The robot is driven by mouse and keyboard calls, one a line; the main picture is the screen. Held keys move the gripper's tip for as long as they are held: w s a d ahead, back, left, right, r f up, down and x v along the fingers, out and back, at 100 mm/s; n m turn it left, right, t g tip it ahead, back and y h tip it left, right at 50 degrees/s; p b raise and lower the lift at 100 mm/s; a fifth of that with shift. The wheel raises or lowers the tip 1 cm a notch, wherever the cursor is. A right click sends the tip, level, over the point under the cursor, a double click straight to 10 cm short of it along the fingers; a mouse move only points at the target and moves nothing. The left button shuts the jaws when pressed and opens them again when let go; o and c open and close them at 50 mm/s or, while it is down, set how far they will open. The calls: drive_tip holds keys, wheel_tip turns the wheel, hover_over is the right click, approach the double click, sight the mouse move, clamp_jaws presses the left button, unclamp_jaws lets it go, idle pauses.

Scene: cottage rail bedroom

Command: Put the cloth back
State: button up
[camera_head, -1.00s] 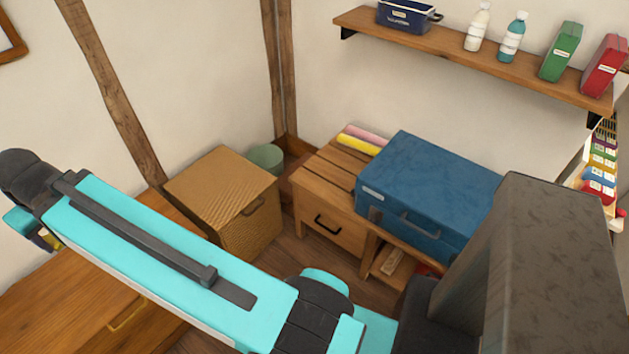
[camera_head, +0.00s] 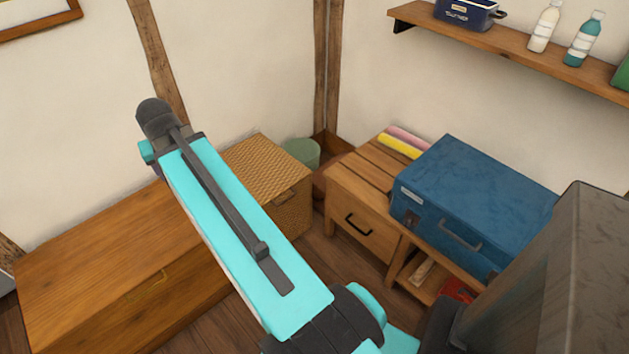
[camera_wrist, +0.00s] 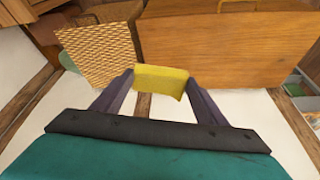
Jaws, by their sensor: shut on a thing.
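A yellow cloth (camera_wrist: 161,81) shows in the wrist view, held between the two fingertips of my gripper (camera_wrist: 160,84). My gripper is shut on it, and the cloth hangs clear in front of the fingers. In the head view my arm reaches up and left, and the gripper and held cloth are hidden behind its end. Another yellow rolled or folded piece (camera_head: 400,146) lies beside a pink one (camera_head: 409,137) on the slatted wooden bedside table (camera_head: 359,177), behind the blue case.
A blue case (camera_head: 475,195) stands on the table. A wicker basket (camera_head: 290,205) and a green bin (camera_head: 300,153) stand in the corner. A long wooden chest (camera_head: 90,260) lies along the left wall. A wall shelf (camera_head: 510,52) holds a navy tin and bottles.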

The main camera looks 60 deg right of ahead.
drive_tip(key=s+d+f+m+g+h+b, duration=0.1)
drive_tip(key=s+d+f+m+b, duration=0.3)
drive_tip(key=s+d+f, duration=0.65)
drive_tip(key=s+d+f+m+g+h+b, duration=0.1)
drive_tip(key=s+d+f+m+b, duration=0.3)
drive_tip(key=d, duration=1.1)
drive_tip(key=s+d+f+m+g+b, duration=0.1)
drive_tip(key=s+d+f+m+b, duration=0.2)
drive_tip(key=s+d+f+b, duration=0.2)
drive_tip(key=s+d+f+m+g+b, duration=0.2)
drive_tip(key=s+d+f+m+b, duration=0.2)
drive_tip(key=s+d+f, duration=0.7)
drive_tip(key=s+d, duration=0.1)
drive_tip(key=s, duration=0.6)
drive_tip(key=shift+b, duration=0.4)
drive_tip(key=shift+d, duration=0.1)
drive_tip(key=shift+w+d+f+b, duration=0.25)
drive_tip(key=shift+w+d, duration=0.6)
drive_tip(key=shift+d, duration=1.65)
drive_tip(key=shift+w+d+f+b, duration=0.2)
drive_tip(key=shift+w+d, duration=0.65)
drive_tip(key=shift+d, duration=1.7)
drive_tip(key=shift+w+d+f+b, duration=0.2)
drive_tip(key=shift+w+d, duration=0.65)
drive_tip(key=shift+d, duration=1.65)
drive_tip(key=shift+f, duration=0.15)
